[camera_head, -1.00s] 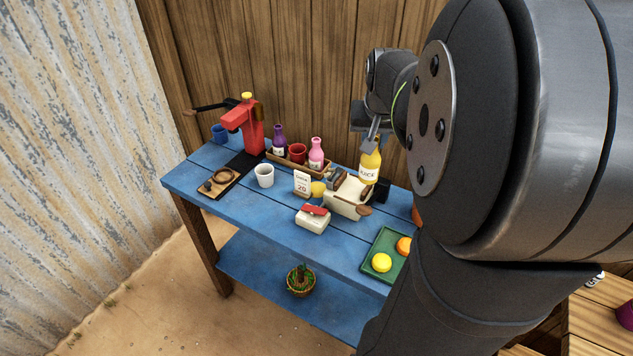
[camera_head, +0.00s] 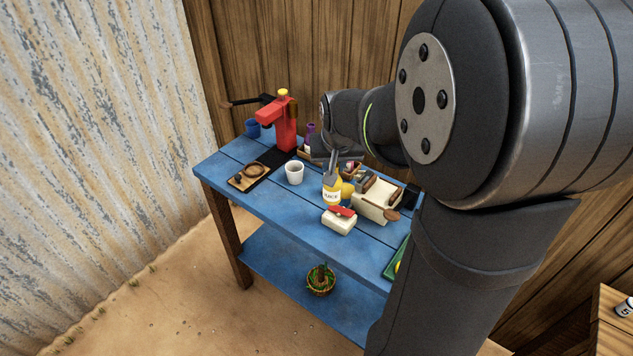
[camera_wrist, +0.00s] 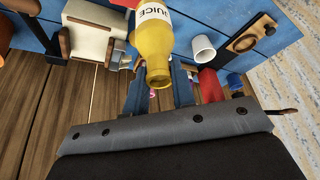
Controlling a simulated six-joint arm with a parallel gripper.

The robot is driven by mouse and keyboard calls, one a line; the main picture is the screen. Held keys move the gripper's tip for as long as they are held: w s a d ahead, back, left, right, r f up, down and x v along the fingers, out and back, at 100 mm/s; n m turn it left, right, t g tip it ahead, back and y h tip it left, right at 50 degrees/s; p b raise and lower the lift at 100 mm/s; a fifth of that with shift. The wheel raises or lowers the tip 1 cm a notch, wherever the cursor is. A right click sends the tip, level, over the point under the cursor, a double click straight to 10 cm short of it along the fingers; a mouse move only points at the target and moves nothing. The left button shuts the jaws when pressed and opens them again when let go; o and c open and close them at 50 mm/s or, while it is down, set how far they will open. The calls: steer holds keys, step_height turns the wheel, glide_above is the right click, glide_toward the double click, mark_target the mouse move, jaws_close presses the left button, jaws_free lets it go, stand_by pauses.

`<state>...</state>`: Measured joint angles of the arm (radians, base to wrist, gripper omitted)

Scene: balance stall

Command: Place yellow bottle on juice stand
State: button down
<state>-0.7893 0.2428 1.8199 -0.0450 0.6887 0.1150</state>
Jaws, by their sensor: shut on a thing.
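The yellow bottle (camera_head: 332,191), with a white JUICE label, hangs upright in my gripper (camera_head: 332,168), which is shut on its neck. In the head view it appears over the blue table, between the white cup and the cream box; whether its base touches anything is unclear. It also shows in the wrist view (camera_wrist: 152,48), between my two fingers (camera_wrist: 158,92). A wooden bottle tray (camera_head: 303,153) at the table's back, probably the juice stand, is mostly hidden behind my wrist. A purple bottle (camera_head: 310,133) shows there.
A white cup (camera_head: 294,172) stands left of the held bottle, with a red juicer (camera_head: 284,125) behind. A cream box with a red top (camera_head: 339,219) is in front. A cream caddy (camera_head: 376,206) is to the right. Bare blue tabletop (camera_head: 270,203) lies front left.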

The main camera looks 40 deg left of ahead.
steer(key=s+a+f, duration=0.2)
steer(key=a+f, duration=0.5)
steer(key=f, duration=0.1)
steer(key=shift+s+a+f, duration=0.25)
steer(key=shift+s+f, duration=0.05)
steer(key=shift+f, duration=0.2)
steer(key=c, duration=1.2)
jaws_free()
steer(key=v, duration=1.2)
